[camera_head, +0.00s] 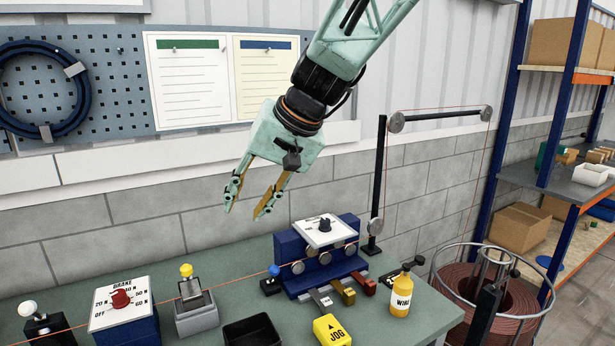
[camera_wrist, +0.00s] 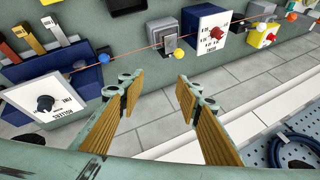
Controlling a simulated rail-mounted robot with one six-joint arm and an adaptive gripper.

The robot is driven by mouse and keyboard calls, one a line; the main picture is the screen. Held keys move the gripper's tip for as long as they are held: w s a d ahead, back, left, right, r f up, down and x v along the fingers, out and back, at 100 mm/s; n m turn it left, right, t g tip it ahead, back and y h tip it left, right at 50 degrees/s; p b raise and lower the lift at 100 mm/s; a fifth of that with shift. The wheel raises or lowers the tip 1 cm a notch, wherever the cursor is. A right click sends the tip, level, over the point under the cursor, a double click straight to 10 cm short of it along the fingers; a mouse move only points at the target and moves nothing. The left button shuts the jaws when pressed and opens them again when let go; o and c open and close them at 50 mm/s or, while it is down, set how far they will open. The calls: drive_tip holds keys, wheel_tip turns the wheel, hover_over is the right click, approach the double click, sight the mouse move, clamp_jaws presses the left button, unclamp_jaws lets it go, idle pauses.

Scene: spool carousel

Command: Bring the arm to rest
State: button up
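My gripper (camera_head: 250,212) hangs from the pale green arm above the bench, in front of the block wall. Its two fingers are spread apart with nothing between them. In the wrist view my gripper (camera_wrist: 158,92) also shows open and empty, with tan pads on both fingers. It is clear of the bench top (camera_head: 245,290) and touches nothing that I can see.
Below are a brake box (camera_head: 124,303) with a red knob, a blue roller unit (camera_head: 325,250), a yellow JOG block (camera_head: 331,331) and a yellow bottle (camera_head: 401,292). A thin orange wire crosses the bench. A wire spool (camera_head: 500,300) and shelves stand right.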

drive_tip(key=s+d+h+b, duration=0.2)
drive_tip(key=s+d+b, duration=0.1)
drive_tip(key=s+d, duration=1.35)
drive_tip(key=s+d+f+h+b, duration=0.1)
drive_tip(key=s+d+f, duration=0.2)
drive_tip(key=s+d, duration=0.2)
drive_tip(key=s+d+f+m+h+b, duration=0.1)
drive_tip(key=s+d+f, duration=0.1)
drive_tip(key=s+d, duration=0.4)
drive_tip(key=s+d+f+h+b, duration=0.1)
drive_tip(key=s+d+f+h, duration=0.1)
drive_tip(key=s+d, duration=0.4)
drive_tip(key=s+f, duration=0.1)
drive_tip(key=s, duration=0.3)
drive_tip(key=shift+s+d+f+t+b, duration=0.15)
drive_tip(key=shift+s+f+t+b, duration=0.15)
drive_tip(key=shift+s+t+b, duration=0.1)
